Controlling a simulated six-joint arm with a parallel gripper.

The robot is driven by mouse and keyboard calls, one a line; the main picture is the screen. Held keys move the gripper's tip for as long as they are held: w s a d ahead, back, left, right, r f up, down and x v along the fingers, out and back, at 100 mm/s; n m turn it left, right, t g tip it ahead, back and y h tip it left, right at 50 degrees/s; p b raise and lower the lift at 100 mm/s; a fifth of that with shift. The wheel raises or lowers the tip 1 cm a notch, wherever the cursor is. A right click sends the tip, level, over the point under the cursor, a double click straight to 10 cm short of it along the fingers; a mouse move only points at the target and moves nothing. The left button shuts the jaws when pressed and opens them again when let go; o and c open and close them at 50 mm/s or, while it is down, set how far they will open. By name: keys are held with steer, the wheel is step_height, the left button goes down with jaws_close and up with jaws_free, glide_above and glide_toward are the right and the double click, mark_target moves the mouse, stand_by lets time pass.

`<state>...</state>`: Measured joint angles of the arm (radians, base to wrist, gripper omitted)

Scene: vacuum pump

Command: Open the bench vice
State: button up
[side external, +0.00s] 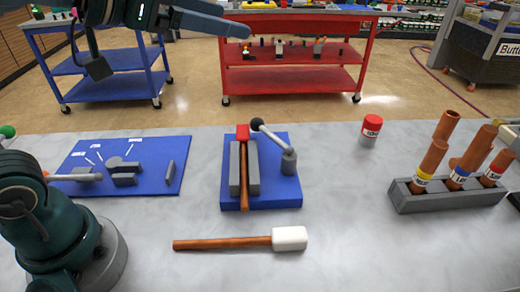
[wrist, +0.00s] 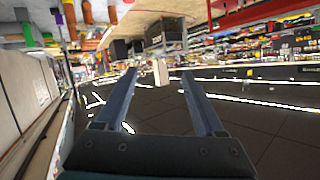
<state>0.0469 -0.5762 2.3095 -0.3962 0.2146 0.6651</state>
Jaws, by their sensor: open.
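The bench vice sits on a blue base plate (side external: 283,193) in the middle of the grey table. Its two upright grey jaws (side external: 235,168) stand on either side of a copper-brown rod with a red end (side external: 243,132). A lever (side external: 272,138) with a black ball knob (side external: 257,124) slants up to the left from a grey post (side external: 289,160). My gripper (side external: 225,22) is high at the top of the side view, well away from the vice. In the wrist view my gripper (wrist: 158,76) has its two fingers wide apart with nothing between them. The vice cannot be made out there.
A mallet with a white head (side external: 290,238) lies in front of the vice. A blue board (side external: 150,145) with grey parts lies left. A red-capped jar (side external: 371,128) and a grey rack (side external: 447,199) with copper tubes stand right. Carts stand behind the table.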

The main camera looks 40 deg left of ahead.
steer(key=w+a+r+t+y, duration=0.1)
steer(key=w+r+t, duration=0.2)
steer(key=w+r, duration=0.2)
steer(key=shift+w+r, duration=0.35)
steer(key=shift+r, duration=0.3)
